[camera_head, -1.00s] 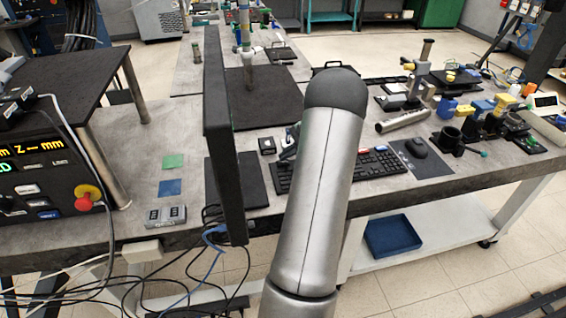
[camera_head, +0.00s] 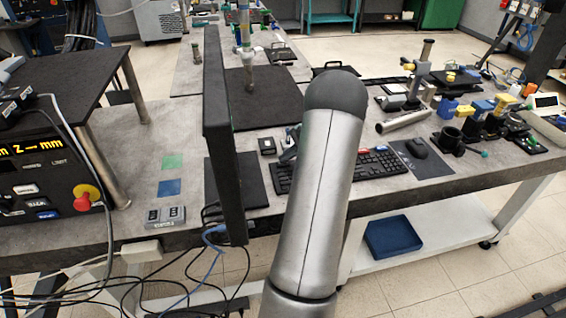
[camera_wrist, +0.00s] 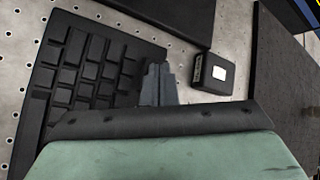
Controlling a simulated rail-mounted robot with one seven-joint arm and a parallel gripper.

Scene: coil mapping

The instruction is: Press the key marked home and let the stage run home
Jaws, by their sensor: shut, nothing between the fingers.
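My gripper (camera_wrist: 158,85) is shut and empty, its dark fingertips over the edge of a black keyboard (camera_wrist: 82,66) in the wrist view. A small black box (camera_wrist: 213,73) with a pale label lies to the right of the fingertips, apart from them. The box also shows in the head view (camera_head: 267,146), beside the keyboard (camera_head: 375,164). My arm hides much of the gripper there. A black control panel (camera_head: 60,185) at the left has a yellow display, several keys and a red stop knob. I cannot read a home mark on any key.
An upright black screen (camera_head: 222,130) stands between the panel and my arm. A grey two-button block (camera_head: 165,217) lies at the bench's front edge. A mouse (camera_head: 416,148) and optical parts stand at the right. Cables hang off the front.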

